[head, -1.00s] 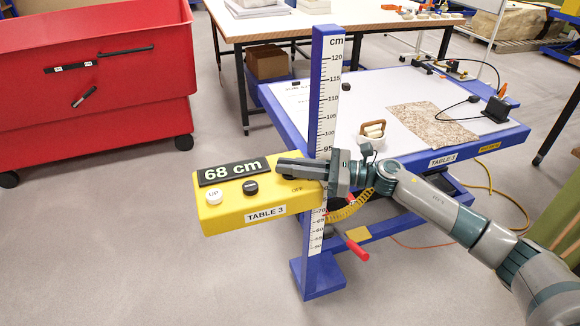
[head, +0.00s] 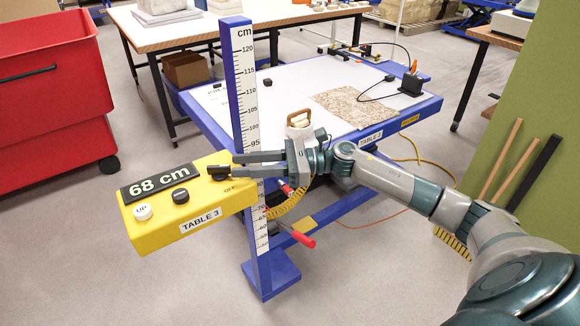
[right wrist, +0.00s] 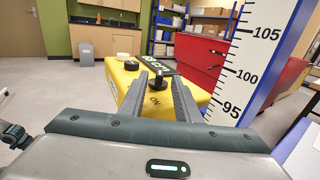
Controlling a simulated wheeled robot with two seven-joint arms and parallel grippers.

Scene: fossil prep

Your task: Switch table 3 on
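The yellow TABLE 3 control box (head: 150,232) carries a display reading 68 cm (head: 160,182), a white UP button (head: 143,212), a black button (head: 180,196) and a black rotary knob (head: 218,173) near its right end. An OFF label shows by the knob in the head view; ON shows between the fingers in the right wrist view. My right gripper (head: 233,165) is open, its two fingers reaching in from the right over the box. In the right wrist view the knob (right wrist: 157,68) stands at the fingertips, between their lines; contact cannot be told. My left gripper is not in view.
The blue post with its cm scale (head: 245,100) stands right behind the box, close to my fingers. A red bin (head: 50,120) stands left. Floor in front is clear.

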